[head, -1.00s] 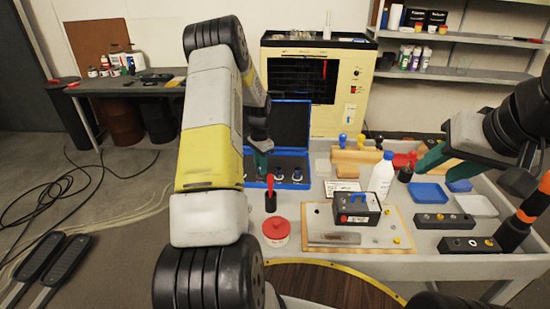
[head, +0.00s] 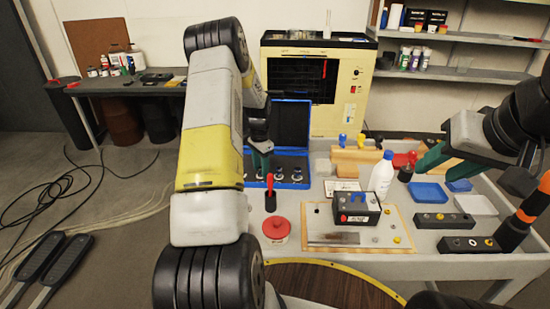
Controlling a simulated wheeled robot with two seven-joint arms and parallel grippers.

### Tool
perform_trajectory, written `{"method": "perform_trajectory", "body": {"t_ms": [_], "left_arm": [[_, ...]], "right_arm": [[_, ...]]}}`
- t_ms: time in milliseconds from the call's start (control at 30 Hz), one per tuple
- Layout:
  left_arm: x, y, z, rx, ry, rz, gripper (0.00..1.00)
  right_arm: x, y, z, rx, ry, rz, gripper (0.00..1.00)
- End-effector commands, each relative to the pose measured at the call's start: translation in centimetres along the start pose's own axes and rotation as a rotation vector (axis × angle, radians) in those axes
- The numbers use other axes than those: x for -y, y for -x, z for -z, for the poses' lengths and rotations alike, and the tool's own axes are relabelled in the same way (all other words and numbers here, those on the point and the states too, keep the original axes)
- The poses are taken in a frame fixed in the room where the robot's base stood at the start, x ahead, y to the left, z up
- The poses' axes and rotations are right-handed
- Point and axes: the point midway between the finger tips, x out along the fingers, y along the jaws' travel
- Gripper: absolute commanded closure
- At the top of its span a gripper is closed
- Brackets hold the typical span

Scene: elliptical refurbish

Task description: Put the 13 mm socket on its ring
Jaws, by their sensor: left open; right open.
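An open blue case (head: 305,183) stands at the back of the bench, with several small metal sockets (head: 296,175) in a row in its tray. Size marks are too small to read, so I cannot tell which socket is the 13 mm one or which ring is its own. My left gripper (head: 264,172) points down over the case's left part; it is open, and its fingertips are partly behind a red handle. I see nothing between its fingers. My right gripper (head: 425,163) is open and empty over the right back of the bench.
The red handle stands in a black holder (head: 270,202) before the case. A red-lidded jar (head: 276,229), a board (head: 385,239) with a black device (head: 356,209), a white bottle (head: 382,175), blue trays (head: 427,192) and dark blocks (head: 470,245) with round inserts crowd the bench.

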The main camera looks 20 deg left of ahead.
Motion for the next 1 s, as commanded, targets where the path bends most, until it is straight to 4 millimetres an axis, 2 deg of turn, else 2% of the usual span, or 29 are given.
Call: {"method": "perform_trajectory", "body": {"t_ms": [400, 700, 767, 867, 1000], "left_arm": [[0.0, 8.6, 0.1, -0.004, -0.001, 0.004, 0.58], [-0.3, 12.1, 0.1, -0.008, 0.004, 0.006, 0.58], [-0.8, 13.4, 0.1, -0.019, 0.014, 0.014, 0.58], [-2.8, 16.9, -0.1, -0.052, 0.049, 0.036, 0.58], [-7.2, 23.0, -1.3, -0.127, 0.129, 0.07, 0.58]], "right_arm": [[0.0, 0.0, 0.0, 0.0, 0.0, 0.0, 0.58], [0.0, 0.0, 0.0, 0.0, 0.0, 0.0, 0.58], [0.0, 0.0, 0.0, 0.0, 0.0, 0.0, 0.58], [0.0, 0.0, 0.0, 0.0, 0.0, 0.0, 0.58], [0.0, 0.0, 0.0, 0.0, 0.0, 0.0, 0.58]]}}
